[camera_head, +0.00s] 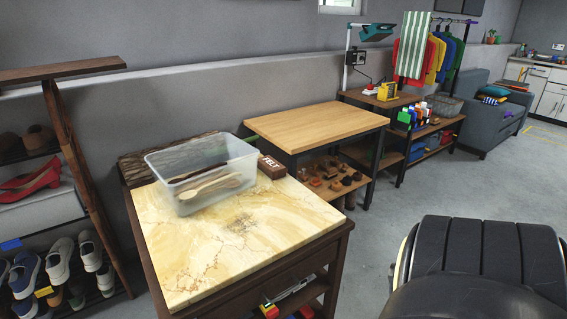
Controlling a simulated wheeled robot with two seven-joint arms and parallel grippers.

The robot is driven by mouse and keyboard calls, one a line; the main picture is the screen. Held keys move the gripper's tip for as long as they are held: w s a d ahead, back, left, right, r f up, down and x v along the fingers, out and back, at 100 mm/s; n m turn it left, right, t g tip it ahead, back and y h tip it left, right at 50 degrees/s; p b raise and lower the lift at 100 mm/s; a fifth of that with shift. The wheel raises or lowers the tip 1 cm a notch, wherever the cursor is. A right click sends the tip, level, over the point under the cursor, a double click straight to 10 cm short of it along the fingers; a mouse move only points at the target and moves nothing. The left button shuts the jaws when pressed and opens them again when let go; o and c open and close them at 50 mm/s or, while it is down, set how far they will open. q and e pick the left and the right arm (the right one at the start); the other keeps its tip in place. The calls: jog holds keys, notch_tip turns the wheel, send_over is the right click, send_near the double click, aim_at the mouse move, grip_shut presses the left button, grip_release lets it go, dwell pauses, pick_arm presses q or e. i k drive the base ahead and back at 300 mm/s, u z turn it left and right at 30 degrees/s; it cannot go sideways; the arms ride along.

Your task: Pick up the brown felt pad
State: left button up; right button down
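A small dark brown block or box with the white letters FELT (271,166) sits at the back edge of the marble-topped table (240,255), just right of the clear plastic bin (180,205). I cannot tell whether it is the felt pad itself or a container for it. No separate brown felt pad can be made out. The bin holds light wooden utensils (215,187). Neither of my grippers is in view.
A rough bark-like slab (140,165) lies behind the bin. The front of the marble top is bare. A wooden table (318,125) stands beyond it, its top clear. A shoe rack (60,190) stands at the left. Open grey floor (420,200) lies to the right.

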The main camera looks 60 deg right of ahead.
aim_at(271, 168)
jog(key=z, duration=1.75)
